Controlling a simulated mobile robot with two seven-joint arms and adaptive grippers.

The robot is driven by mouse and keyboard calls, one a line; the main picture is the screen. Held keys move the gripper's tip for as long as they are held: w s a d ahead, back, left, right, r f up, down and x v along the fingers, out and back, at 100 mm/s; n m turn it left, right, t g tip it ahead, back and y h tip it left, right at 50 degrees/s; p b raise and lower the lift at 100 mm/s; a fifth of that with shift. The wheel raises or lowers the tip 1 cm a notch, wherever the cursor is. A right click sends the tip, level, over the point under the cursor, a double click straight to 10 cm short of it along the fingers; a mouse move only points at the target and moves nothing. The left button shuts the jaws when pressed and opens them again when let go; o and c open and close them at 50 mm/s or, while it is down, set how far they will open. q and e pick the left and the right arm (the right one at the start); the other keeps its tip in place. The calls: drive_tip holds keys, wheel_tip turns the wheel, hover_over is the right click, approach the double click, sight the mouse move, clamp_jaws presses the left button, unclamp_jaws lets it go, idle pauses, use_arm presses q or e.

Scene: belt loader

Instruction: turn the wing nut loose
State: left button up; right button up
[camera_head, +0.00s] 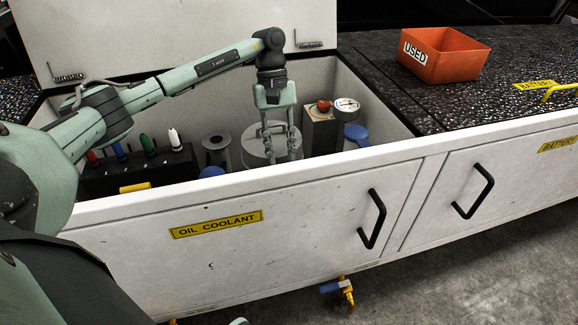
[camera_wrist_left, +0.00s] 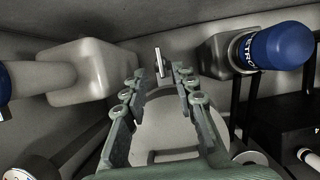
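A small upright metal piece, which looks like the wing nut (camera_wrist_left: 161,63), stands just beyond and between my fingertips in the left wrist view. My left gripper (camera_head: 282,157) points down into the open oil coolant compartment, over a round grey canister (camera_head: 253,150). In the left wrist view the two fingers of my left gripper (camera_wrist_left: 158,80) are apart, with no contact on the metal piece visible. The canister (camera_wrist_left: 168,130) also shows there, below and between the fingers. In the head view I cannot make out the wing nut clearly near the fingers. My right gripper is not in view.
The compartment's white front wall (camera_head: 330,165) stands close to my left gripper. A box with a red knob (camera_head: 323,105), a gauge (camera_head: 346,105) and a blue-capped part (camera_head: 357,133) are to the right. A dark bottle rack (camera_head: 130,170) is left. An orange bin (camera_head: 445,55) sits on the worktop.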

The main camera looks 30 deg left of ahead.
use_arm(q)
drive_tip(key=x, duration=0.5)
drive_tip(key=shift+s+d+f+p, duration=0.15)
drive_tip(key=shift+f+p, duration=0.15)
drive_tip(key=shift+f, duration=0.05)
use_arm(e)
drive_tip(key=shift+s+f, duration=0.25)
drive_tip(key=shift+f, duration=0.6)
use_arm(q)
clamp_jaws()
